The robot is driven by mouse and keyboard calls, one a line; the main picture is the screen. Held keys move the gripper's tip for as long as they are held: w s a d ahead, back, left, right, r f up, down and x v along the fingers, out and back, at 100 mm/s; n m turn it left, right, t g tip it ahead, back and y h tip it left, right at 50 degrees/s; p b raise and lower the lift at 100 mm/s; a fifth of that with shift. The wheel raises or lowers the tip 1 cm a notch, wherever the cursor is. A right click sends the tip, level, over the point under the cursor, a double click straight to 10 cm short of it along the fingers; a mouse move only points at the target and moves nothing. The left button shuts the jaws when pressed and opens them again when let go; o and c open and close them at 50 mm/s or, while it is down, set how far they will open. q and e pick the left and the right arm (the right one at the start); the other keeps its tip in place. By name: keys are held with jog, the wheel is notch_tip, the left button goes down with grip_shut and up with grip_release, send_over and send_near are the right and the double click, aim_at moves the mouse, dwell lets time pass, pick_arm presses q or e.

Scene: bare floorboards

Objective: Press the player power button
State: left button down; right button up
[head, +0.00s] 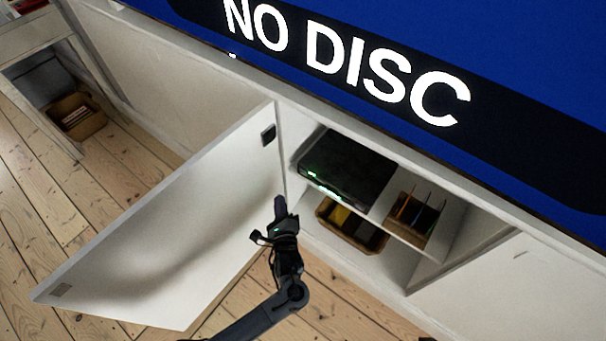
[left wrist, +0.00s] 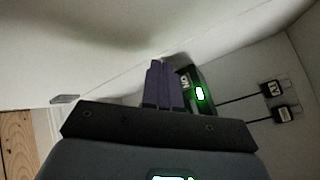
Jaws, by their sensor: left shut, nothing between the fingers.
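The black player (head: 346,168) lies on the upper shelf of the open cabinet, with small green lights along its front edge. In the left wrist view the player (left wrist: 202,90) shows a glowing green-lit button or light just right of the fingers. My left gripper (head: 280,203) is shut and empty, in front of the player's left front end, between it and the open door. Its dark purple fingers (left wrist: 159,84) point forward together in the left wrist view. Whether they touch the player cannot be told. My right gripper is not in view.
The white cabinet door (head: 185,225) stands open, close left of my left arm. A screen (head: 450,60) above reads "NO DISC". A box (head: 352,228) sits below the player, and a holder (head: 416,214) with discs or cases stands right of it.

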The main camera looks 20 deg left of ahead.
aim_at(304, 173)
pick_arm(q)
jog(key=w+d+b, duration=0.3)
jog(key=w+b, duration=0.3)
jog(key=w, duration=0.2)
jog(key=shift+w+b, duration=0.15)
jog(key=shift+b, duration=0.25)
dwell(0.4)
dwell(0.7)
dwell(0.7)
jog(key=shift+w, duration=0.1)
jog(key=shift+w+d, duration=0.1)
jog(key=shift+w, duration=0.2)
dwell(0.4)
